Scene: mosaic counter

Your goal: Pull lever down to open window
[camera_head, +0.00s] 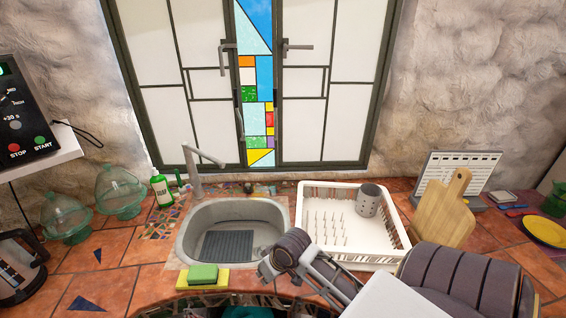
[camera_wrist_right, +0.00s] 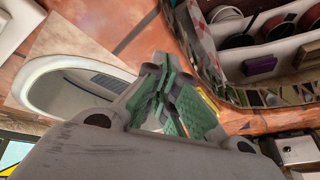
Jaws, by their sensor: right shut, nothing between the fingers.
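The window (camera_head: 330,110) stands shut-looking on the back wall, with dark frames, pale panes and a coloured glass strip (camera_head: 257,100) in the middle. A dark lever (camera_head: 298,47) on the right sash lies level, pointing right. Another lever (camera_head: 222,60) on the left sash has a part hanging down. My right gripper (camera_head: 268,270) is low over the counter, in front of the sink, far below both levers. In the right wrist view its green-padded fingers (camera_wrist_right: 168,95) are together and empty. My left gripper is not in view.
The sink (camera_head: 185,245) with its tap (camera_head: 200,158) lies below the window. A white dish rack (camera_head: 397,235) holding a grey cup (camera_head: 368,200) stands right of it. A soap bottle (camera_head: 161,188), a sponge (camera_head: 203,274) and a cutting board (camera_head: 443,210) are nearby. Space before the panes looks clear.

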